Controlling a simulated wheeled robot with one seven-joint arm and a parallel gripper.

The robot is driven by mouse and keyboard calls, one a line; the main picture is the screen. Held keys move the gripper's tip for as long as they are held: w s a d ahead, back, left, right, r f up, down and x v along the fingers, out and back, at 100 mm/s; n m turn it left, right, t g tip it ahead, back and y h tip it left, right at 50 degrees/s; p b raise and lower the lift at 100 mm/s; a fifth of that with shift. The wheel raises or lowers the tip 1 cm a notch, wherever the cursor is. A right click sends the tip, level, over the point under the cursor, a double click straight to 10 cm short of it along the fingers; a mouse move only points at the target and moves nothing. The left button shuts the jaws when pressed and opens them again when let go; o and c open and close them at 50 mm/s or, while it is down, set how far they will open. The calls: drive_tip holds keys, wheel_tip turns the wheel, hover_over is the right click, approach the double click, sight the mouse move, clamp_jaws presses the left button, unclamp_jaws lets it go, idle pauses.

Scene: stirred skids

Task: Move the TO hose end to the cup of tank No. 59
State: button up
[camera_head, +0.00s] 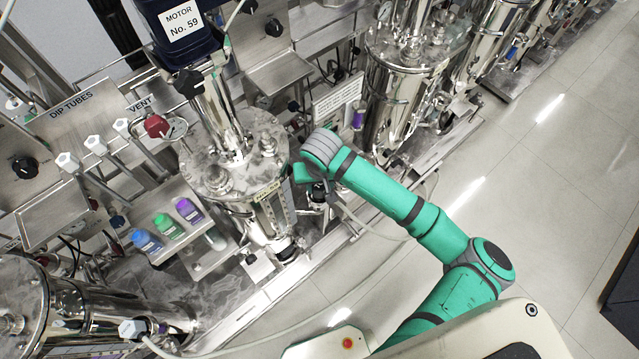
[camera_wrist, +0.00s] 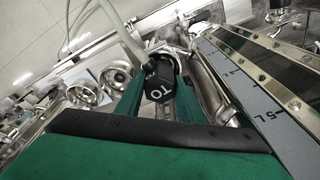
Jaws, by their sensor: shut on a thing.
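My gripper (camera_wrist: 158,82) is shut on the black TO hose end (camera_wrist: 158,86), with a green finger on each side of it and its white letters facing the wrist camera. In the head view my gripper (camera_head: 312,182) is at the right side of the steel tank No. 59 (camera_head: 262,205), under the motor (camera_head: 183,30) with that number. A pale hose (camera_head: 365,226) runs from the held end. Two round metal fittings (camera_wrist: 85,91) show left of the fingers in the wrist view; I cannot tell whether either is the tank's cup. The tank's graduated strip (camera_wrist: 250,80) is close on the right.
Purple, green and blue bottles (camera_head: 168,225) stand on a shelf left of the tank. Another steel tank (camera_head: 400,90) stands to the right, and one at lower left (camera_head: 35,300) has a white hose fitting (camera_head: 133,328).

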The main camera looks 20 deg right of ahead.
drive_tip(key=o, duration=1.4)
drive_tip(key=shift+w+a+f, duration=0.1)
drive_tip(key=shift+c, duration=0.2)
drive_tip(key=r, duration=0.3)
drive_tip(key=s+r, duration=0.1)
drive_tip(key=r, duration=0.6)
drive_tip(key=shift+s+a+r, duration=0.2)
drive_tip(key=shift+s+r, duration=0.05)
drive_tip(key=shift+s, duration=0.1)
wheel_tip(320, 180, up, 13)
drive_tip(key=s, duration=0.1)
drive_tip(key=shift+s+a, duration=0.15)
drive_tip(key=shift+s, duration=0.1)
